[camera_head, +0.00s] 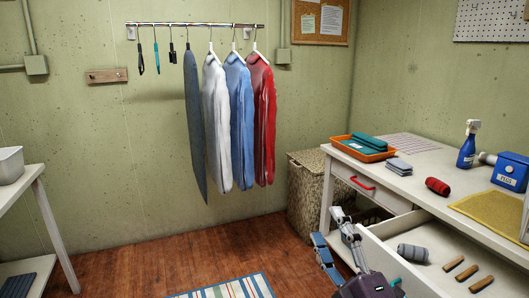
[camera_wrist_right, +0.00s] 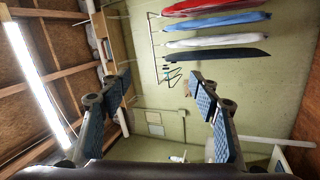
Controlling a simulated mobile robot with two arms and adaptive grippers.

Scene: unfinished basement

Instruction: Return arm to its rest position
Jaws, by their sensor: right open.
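My right gripper (camera_head: 328,226) is at the lower right of the head view, in front of the white workbench and beside its open drawer (camera_head: 409,258). Its two blue-padded fingers are spread apart with nothing between them. In the right wrist view the open fingers (camera_wrist_right: 161,78) frame the wall and the hanging clothes, turned sideways in that picture. My left gripper is not in view.
The workbench (camera_head: 437,178) holds an orange tray (camera_head: 362,154), a blue spray bottle (camera_head: 467,146) and a red roll (camera_head: 437,186). The open drawer holds a grey roll (camera_head: 412,252) and wooden pieces. A wicker hamper (camera_head: 304,197) stands behind.

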